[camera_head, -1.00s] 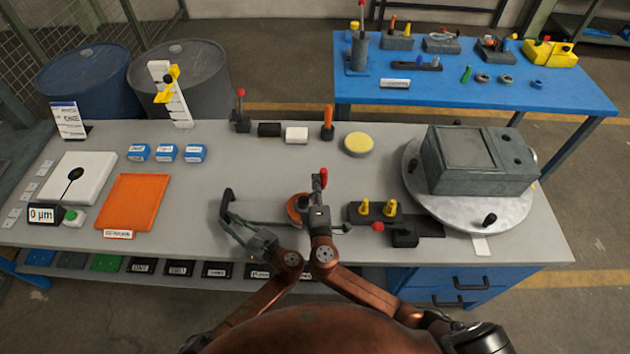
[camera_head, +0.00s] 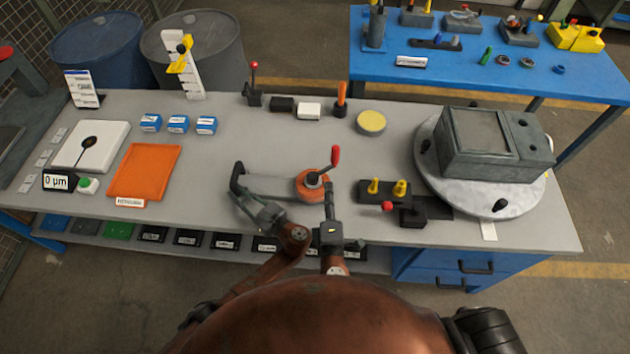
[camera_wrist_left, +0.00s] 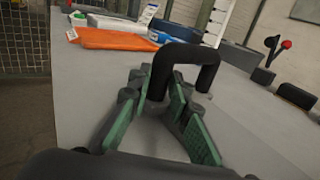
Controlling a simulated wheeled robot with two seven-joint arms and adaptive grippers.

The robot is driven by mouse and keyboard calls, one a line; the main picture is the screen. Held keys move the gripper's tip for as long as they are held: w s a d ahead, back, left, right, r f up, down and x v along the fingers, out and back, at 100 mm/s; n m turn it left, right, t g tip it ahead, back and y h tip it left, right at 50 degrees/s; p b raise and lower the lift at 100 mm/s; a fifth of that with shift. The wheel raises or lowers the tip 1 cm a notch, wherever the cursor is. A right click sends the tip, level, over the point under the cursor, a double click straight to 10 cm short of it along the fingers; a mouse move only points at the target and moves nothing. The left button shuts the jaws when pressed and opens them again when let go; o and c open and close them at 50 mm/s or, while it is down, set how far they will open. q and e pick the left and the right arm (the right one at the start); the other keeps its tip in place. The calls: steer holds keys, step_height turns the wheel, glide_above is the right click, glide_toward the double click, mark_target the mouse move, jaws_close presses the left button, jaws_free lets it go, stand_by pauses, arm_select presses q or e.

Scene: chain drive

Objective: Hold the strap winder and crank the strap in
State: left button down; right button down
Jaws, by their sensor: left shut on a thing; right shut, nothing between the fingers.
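The strap winder lies on the grey bench, with an orange drum (camera_head: 309,190), a flat grey strip (camera_head: 275,186) running left from it, and a black handle (camera_head: 236,184). Its crank ends in a red knob (camera_head: 336,155) above the drum's far right side. My left gripper (camera_head: 252,203) is shut on the black handle; the left wrist view shows the handle (camera_wrist_left: 190,56) rising between the green-padded fingers. My right gripper (camera_head: 329,188) is shut and empty. Its fingertips are close to the drum's near right side, below the knob; I cannot tell whether they touch.
A dark block with yellow pegs (camera_head: 385,190) stands just right of my right gripper. A round turntable (camera_head: 435,185) with a grey box fills the right end. The bench behind the winder is mostly clear.

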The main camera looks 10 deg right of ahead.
stand_by(0.4)
arm_select(q)
steer(key=c, duration=1.7)
jaws_free()
steer(key=v, duration=1.2)
steer(key=shift+d, duration=0.1)
